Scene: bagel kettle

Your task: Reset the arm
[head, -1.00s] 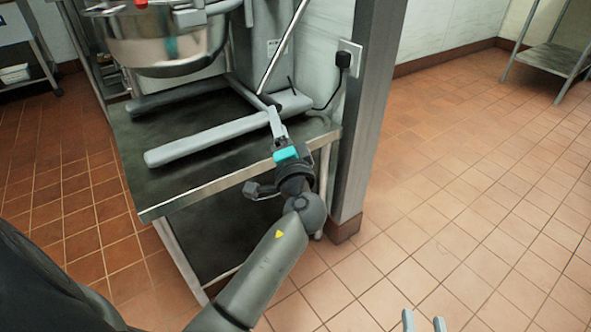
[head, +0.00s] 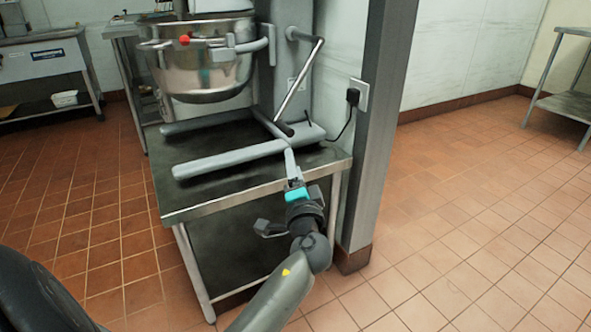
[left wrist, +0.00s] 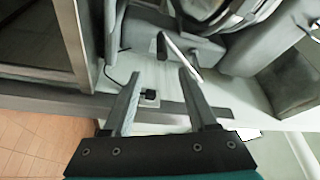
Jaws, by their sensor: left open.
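My left arm reaches in from the bottom of the head view. Its left gripper (head: 290,158) points away from me, in front of the large grey mixer. In the left wrist view the two fingers of the left gripper (left wrist: 160,78) stand apart with nothing held between them. From the head view I cannot tell whether the fingertips touch the mixer's base. My right gripper is not in view.
The mixer's steel bowl (head: 205,78) and its forked base (head: 225,160) stand on a dark-topped steel table (head: 188,214). A grey post (head: 378,130) rises to the right of the table. The tiled floor at right is clear.

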